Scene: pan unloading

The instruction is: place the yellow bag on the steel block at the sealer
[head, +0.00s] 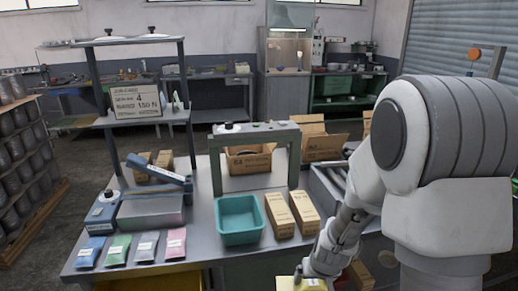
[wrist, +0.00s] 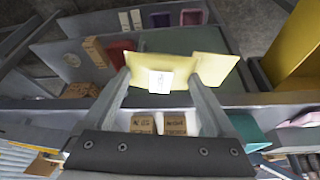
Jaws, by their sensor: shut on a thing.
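The yellow bag (wrist: 140,62) is pinched between the two fingers of my gripper (wrist: 160,78) in the wrist view, its white label facing the camera. In the head view the yellow bag (head: 286,284) shows only in part at the bottom edge, below my wrist. The sealer (head: 103,213), a blue unit with a raised blue arm, stands at the left of the table. A flat grey block (head: 150,206), which looks like the steel block, lies beside it under that arm with nothing on top. My gripper is well to the right of it and nearer the camera.
Blue (head: 90,252), green (head: 118,250), grey (head: 146,246) and pink (head: 175,243) bags lie along the table's front left edge. A teal bin (head: 240,219) and two cartons (head: 279,215) stand between the sealer and my arm. A grey-green frame (head: 215,165) rises behind the bin.

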